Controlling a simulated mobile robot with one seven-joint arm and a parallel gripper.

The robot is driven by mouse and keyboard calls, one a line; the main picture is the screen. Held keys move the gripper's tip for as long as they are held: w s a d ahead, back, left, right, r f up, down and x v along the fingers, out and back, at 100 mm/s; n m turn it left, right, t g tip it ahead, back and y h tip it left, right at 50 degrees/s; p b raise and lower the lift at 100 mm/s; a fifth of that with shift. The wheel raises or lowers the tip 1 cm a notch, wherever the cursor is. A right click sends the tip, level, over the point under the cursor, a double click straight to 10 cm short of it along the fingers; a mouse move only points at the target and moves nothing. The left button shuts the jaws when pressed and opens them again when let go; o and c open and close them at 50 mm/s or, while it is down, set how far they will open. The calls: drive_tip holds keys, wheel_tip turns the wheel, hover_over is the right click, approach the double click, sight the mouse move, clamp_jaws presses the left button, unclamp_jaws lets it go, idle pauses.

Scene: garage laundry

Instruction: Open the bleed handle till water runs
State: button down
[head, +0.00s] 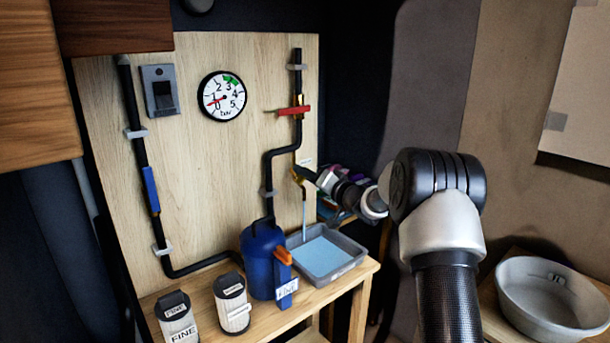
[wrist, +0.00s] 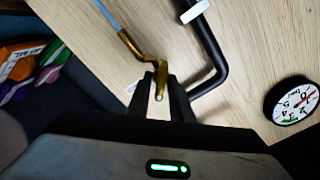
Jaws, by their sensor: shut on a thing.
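The small brass bleed tap (head: 298,173) sits on the black pipe at the lower right of the wooden board. In the wrist view its brass handle (wrist: 161,78) stands between the fingertips of my gripper (wrist: 162,94), which is shut on it. In the head view my gripper (head: 312,176) reaches the tap from the right, and the handle is hidden there. A thin pale-blue stream of water (head: 304,215) runs from the tap down into the grey tray (head: 350,264), where blue water lies. The stream also shows in the wrist view (wrist: 107,16).
The pressure gauge (head: 222,96) has its red needle near 0. A red handle (head: 288,111) lies across the pipe above the tap. A blue handle (head: 151,188) lies along the left pipe. A blue filter housing (head: 257,262) and two labelled cartridges (head: 232,304) stand on the bench.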

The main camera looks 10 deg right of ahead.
drive_tip(key=shift+s+a+n+b, duration=0.15)
drive_tip(key=shift+n+b, duration=0.3)
drive_tip(key=shift+n, duration=2.25)
drive_tip(key=c, duration=1.8)
unclamp_jaws()
drive_tip(key=shift+c, duration=0.2)
drive_tip(key=shift+r, duration=0.1)
drive_tip(key=p+v, duration=0.2)
drive_tip(key=v, duration=1.5)
drive_tip(key=shift+s, duration=0.2)
